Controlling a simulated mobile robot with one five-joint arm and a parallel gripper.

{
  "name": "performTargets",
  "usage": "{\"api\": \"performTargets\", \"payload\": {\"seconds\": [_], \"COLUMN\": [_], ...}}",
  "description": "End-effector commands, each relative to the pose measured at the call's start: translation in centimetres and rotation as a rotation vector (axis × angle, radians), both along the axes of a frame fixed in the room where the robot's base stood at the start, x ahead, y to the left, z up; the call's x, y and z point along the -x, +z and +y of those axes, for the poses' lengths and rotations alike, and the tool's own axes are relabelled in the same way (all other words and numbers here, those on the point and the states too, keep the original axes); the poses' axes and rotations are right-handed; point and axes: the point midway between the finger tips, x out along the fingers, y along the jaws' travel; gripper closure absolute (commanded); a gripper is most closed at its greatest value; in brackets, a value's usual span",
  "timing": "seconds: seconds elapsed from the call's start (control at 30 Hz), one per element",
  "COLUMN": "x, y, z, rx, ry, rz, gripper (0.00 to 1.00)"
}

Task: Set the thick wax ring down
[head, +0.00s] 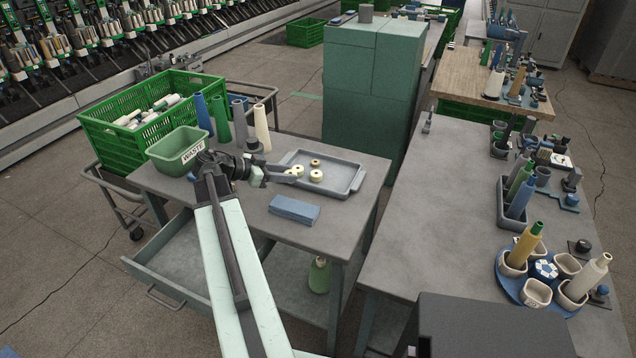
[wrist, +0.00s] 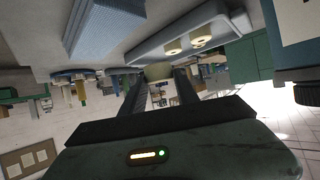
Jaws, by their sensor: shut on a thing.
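The thick wax ring, cream coloured, is held between the fingertips of my gripper (wrist: 159,88). It shows in the wrist view (wrist: 159,71) and, small, in the head view (head: 297,169). My gripper (head: 288,175) is shut on it at the left side of the grey tray (head: 345,185). Two other rings lie in the tray: a cream ring (head: 316,175) and a smaller, browner ring (head: 315,162). I cannot tell whether the held ring touches the tray floor.
A blue block (head: 294,209) lies on the table in front of the tray. A green waste bin (head: 178,150) and several upright tubes (head: 262,125) stand left and behind. The tray's right half is clear. An open drawer (head: 180,265) juts out below.

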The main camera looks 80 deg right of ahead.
Motion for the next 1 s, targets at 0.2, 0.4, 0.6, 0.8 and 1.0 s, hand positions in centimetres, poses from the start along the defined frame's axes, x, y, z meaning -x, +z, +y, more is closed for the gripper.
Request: {"api": "performTargets", "payload": {"seconds": [0.2, 0.4, 0.6, 0.8, 1.0], "x": [1.2, 4.3, 8.9, 12.1, 12.8], "y": [-1.4, -1.9, -2.5, -2.8, -2.9], "z": [2.1, -0.9, -5.2, -8.2, -8.8], "rx": [0.007, 0.007, 0.007, 0.007, 0.006], "ry": [-0.117, -0.119, -0.117, -0.114, -0.11], "rz": [0.006, 0.005, 0.005, 0.005, 0.005], "gripper": [1.0, 1.0, 1.0, 1.0, 1.0]}}
